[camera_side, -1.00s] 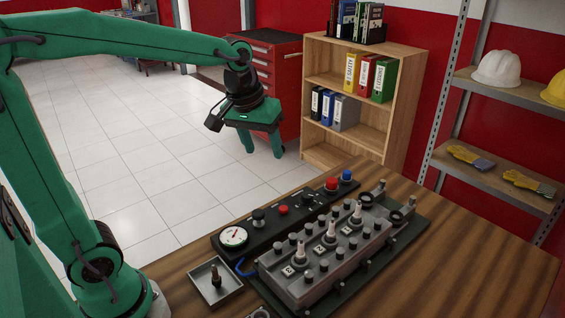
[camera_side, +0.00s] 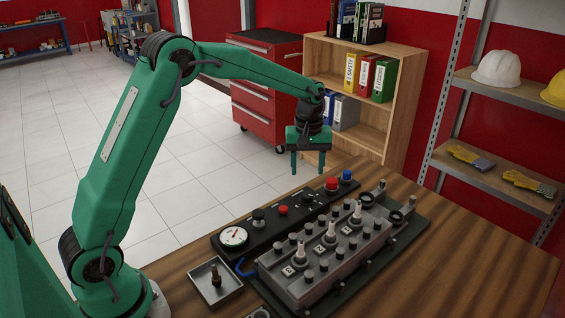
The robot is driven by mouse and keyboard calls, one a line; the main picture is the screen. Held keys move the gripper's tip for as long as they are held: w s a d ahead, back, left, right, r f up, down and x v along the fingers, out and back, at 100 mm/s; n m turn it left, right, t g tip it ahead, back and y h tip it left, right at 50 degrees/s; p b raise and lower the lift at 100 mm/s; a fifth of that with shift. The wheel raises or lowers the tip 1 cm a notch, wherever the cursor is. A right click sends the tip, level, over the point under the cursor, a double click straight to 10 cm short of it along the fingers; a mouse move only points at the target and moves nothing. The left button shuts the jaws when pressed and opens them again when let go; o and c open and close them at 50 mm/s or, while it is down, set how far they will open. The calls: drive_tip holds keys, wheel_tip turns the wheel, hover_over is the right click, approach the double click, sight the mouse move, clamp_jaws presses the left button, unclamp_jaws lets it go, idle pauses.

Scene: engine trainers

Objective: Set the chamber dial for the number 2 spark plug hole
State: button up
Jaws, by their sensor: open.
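The engine trainer's block (camera_side: 320,272) stands on the wooden table with several white-topped spark plugs in a row, among them a middle one (camera_side: 331,231). Behind the block runs a black control panel (camera_side: 270,222) with a round white gauge (camera_side: 233,236), a black knob (camera_side: 258,217), a red button (camera_side: 283,210) and a small dark dial with pale marks (camera_side: 308,195). I cannot tell which control is the chamber dial. My gripper (camera_side: 308,170) is open and empty, pointing down, above and behind the panel's dark dial.
A small tray (camera_side: 238,287) holding a dark upright part (camera_side: 216,278) sits left of the block. A larger red knob (camera_side: 331,184) and a blue knob (camera_side: 346,175) stand at the panel's far right end. The table's right side is clear.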

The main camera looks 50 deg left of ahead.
sight(307, 194)
drive_tip(key=shift+w+a+f, duration=0.1)
drive_tip(key=shift+w+f, duration=0.3)
drive_tip(key=shift+f, duration=0.3)
drive_tip(key=shift+f, duration=3.9)
drive_tip(key=c, duration=1)
